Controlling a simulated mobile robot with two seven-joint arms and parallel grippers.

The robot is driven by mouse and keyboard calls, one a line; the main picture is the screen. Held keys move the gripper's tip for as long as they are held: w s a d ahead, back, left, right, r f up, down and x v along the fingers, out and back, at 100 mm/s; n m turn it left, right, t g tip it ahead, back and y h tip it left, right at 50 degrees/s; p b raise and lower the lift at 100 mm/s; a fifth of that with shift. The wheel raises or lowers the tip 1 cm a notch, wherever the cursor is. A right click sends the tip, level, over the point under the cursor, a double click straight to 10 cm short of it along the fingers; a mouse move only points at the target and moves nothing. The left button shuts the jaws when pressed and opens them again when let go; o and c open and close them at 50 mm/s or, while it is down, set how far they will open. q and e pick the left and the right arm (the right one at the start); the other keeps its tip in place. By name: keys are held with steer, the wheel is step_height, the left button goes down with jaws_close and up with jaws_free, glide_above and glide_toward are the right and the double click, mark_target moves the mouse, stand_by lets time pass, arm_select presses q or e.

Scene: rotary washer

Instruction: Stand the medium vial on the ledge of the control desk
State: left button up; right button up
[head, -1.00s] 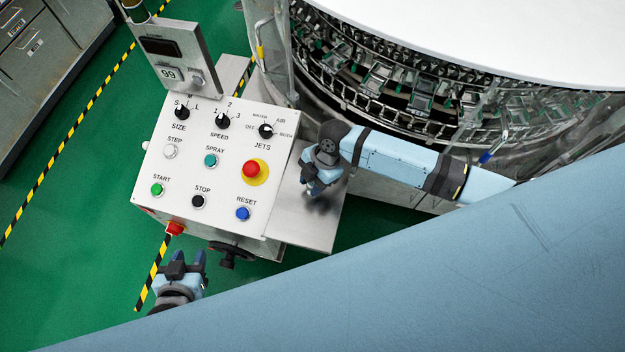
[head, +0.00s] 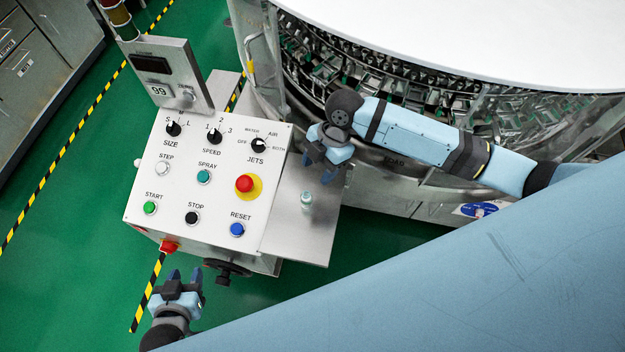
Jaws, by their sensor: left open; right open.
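The medium vial (head: 306,200) is a small, pale clear vial with a greenish tint. It stands upright on the grey metal ledge (head: 300,235) at the right side of the control desk (head: 205,185). My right gripper (head: 318,160) is open and empty, above and behind the vial and apart from it. My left gripper (head: 178,280) is open and empty in front of the desk, low in the head view, with its fingers pointing up in the picture.
The round washer (head: 400,110) with its ring of holders fills the upper right, close to my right arm. A red button (head: 169,246) and a black handwheel (head: 228,270) stick out from the desk's front. A display panel (head: 166,72) stands at its back. Green floor lies left.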

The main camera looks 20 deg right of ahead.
steer(key=r, duration=0.1)
steer(key=m+t+y, duration=0.2)
steer(key=m+t, duration=0.2)
steer(key=m, duration=0.2)
glide_above(306, 195)
step_height(306, 195, down, 4)
steer(key=s+d+f+m+t+h, duration=0.3)
steer(key=s+d+m+t, duration=0.4)
steer(key=m, duration=0.6)
steer(key=s+f+t, duration=0.1)
steer(key=s, duration=0.1)
steer(key=shift+s+d+f+t, duration=0.15)
steer(key=shift+s+d+t, duration=0.1)
steer(key=shift+s+t, duration=0.1)
steer(key=shift+r, duration=0.25)
